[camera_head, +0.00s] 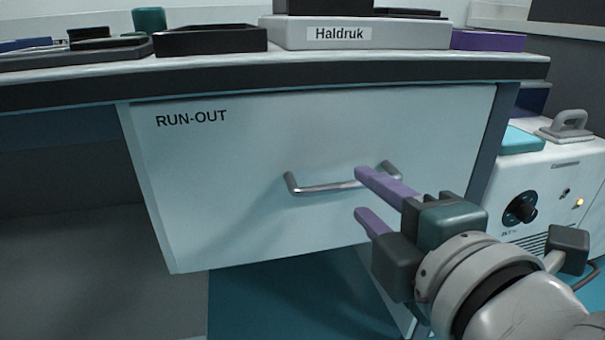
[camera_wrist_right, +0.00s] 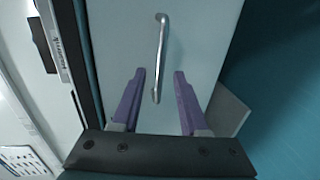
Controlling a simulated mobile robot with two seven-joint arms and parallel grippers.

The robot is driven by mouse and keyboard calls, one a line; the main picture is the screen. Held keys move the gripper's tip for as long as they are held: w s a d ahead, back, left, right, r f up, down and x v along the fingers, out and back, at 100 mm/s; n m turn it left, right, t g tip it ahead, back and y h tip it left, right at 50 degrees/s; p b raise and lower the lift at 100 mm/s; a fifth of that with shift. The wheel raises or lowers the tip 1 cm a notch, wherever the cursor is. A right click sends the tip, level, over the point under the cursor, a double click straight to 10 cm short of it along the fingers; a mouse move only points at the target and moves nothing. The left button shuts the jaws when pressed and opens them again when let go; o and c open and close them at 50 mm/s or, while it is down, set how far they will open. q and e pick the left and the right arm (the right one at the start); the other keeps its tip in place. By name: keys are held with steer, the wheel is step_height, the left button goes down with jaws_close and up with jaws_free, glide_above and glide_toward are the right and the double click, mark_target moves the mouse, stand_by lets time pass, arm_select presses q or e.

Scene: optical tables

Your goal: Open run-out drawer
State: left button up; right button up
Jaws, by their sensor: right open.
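The run-out drawer (camera_head: 240,160) hangs under the bench top, its pale front labelled RUN-OUT. A silver bar handle (camera_head: 325,188) runs across the middle of that front. My right gripper (camera_head: 365,195) is open in front of the handle's right part, and its upper purple finger overlaps the bar in the head view. In the right wrist view the handle (camera_wrist_right: 160,60) lies lengthwise ahead, with its near end between the two purple fingers of the gripper (camera_wrist_right: 160,75). I see no contact. Whether the drawer is shut is hard to tell. My left gripper is not in view.
The bench top (camera_head: 330,67) carries a black tray (camera_head: 210,41), a grey Haldruk unit (camera_head: 400,33), a purple box (camera_head: 488,40) and a green cup (camera_head: 149,20). A white device with a black knob (camera_head: 520,208) stands at right. The space under the bench at left looks open.

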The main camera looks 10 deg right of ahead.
mark_target(354, 188)
steer(key=b+x, duration=0.1)
steer(key=x, duration=0.4)
steer(key=shift+w+b, duration=0.1)
steer(key=shift+b, duration=0.3)
jaws_close()
steer(key=shift+f, duration=0.1)
stand_by(0.9)
